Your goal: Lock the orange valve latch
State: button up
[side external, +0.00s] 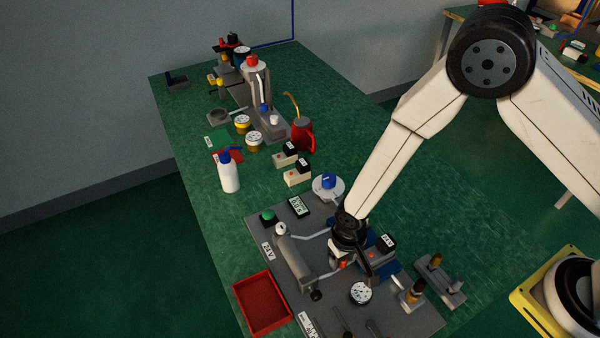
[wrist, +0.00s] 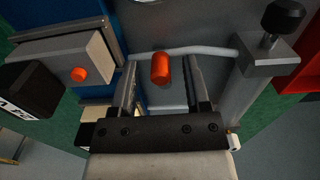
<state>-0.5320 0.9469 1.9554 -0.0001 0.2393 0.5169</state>
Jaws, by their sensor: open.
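In the wrist view, a short orange peg (wrist: 161,68), which looks like the valve latch handle, stands between the two fingers of my gripper (wrist: 163,88). A gap shows on both sides of it, so the fingers are open around it and appear not to touch it. In the side external view, my gripper (side external: 352,266) is low over the grey press plate, and a small orange spot (side external: 343,265) shows by its fingers. The latch's base is mostly hidden there. I cannot tell the latch's exact position.
A grey block with an orange button (wrist: 79,73) and black end lies left of my fingers. A pale rod (wrist: 190,49) runs behind the peg to a block with a black knob (wrist: 283,18). A red tray (side external: 263,303) and white round dial (side external: 361,293) are nearby.

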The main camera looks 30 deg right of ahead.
jog(key=shift+r, duration=3.75)
jog(key=shift+d+r, duration=0.15)
jog(key=shift+r, duration=0.05)
jog(key=s+d+r+t, duration=0.1)
jog(key=s+d+r, duration=0.1)
jog(key=d+r, duration=0.5)
jog(key=s+d+r+t, duration=0.1)
jog(key=s+d+r, duration=0.2)
jog(key=d, duration=0.9)
notch_tip(320, 180, up, 4)
jog(key=shift+f+t, duration=0.15)
jog(key=shift+t, duration=0.15)
jog(key=shift+w, duration=0.1)
